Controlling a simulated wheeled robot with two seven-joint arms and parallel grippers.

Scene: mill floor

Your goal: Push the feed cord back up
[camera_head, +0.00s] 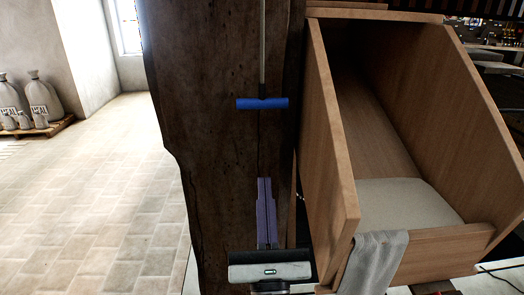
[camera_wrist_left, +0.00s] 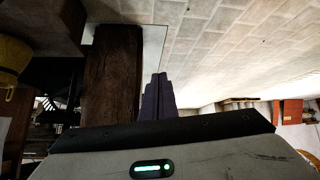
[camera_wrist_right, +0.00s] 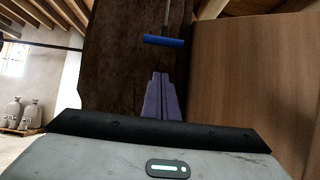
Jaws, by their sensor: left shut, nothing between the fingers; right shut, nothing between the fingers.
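The feed cord (camera_head: 262,45) hangs down in front of a dark wooden post (camera_head: 205,120) and ends in a blue crossbar handle (camera_head: 262,103). The handle also shows in the right wrist view (camera_wrist_right: 164,41), beyond the fingertips. My right gripper (camera_head: 265,180) is shut and empty, pointing up below the blue handle with a gap between them. Its purple fingers also show in the right wrist view (camera_wrist_right: 160,74). My left gripper (camera_wrist_left: 159,76) is shut and empty in the left wrist view, beside a dark wooden beam; it does not show in the head view.
A wooden chute (camera_head: 335,130) stands close on the right of the post, with pale meal (camera_head: 405,200) in it and a grey cloth (camera_head: 373,262) over its front edge. Sacks (camera_head: 42,98) stand on a pallet at the far left. The paved floor (camera_head: 105,170) at left is clear.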

